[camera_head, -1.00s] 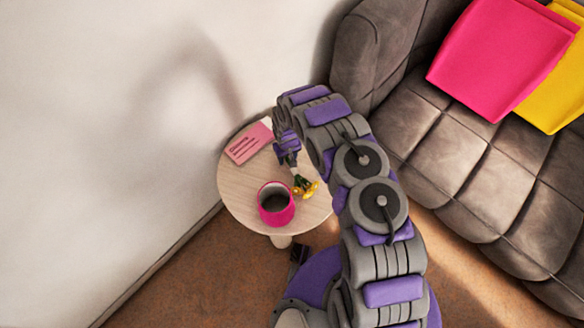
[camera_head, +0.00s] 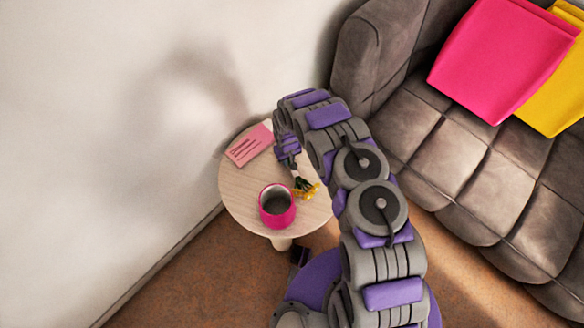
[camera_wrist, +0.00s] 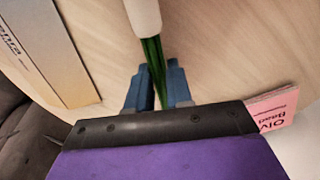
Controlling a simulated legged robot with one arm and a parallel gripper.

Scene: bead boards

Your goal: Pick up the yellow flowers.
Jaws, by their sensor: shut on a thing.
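The yellow flowers (camera_head: 307,189) show in the head view at the right side of the round wooden table, beside the pink mug. In the wrist view their green stems (camera_wrist: 153,70) run between the two blue fingers, with a pale wrap (camera_wrist: 143,15) around the bunch farther out. My gripper (camera_wrist: 158,80) is shut on the stems. The blooms are out of the wrist view. In the head view my arm reaches over the table from the right, and the fingers are too small to make out. I cannot tell whether the flowers touch the tabletop.
A pink mug (camera_head: 277,213) stands on the round table (camera_head: 236,190) left of the flowers. A pink booklet (camera_head: 249,144) lies at the table's back. A pale box or book (camera_wrist: 50,45) lies at left in the wrist view. A grey sofa (camera_head: 440,150) stands at right, a wall at left.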

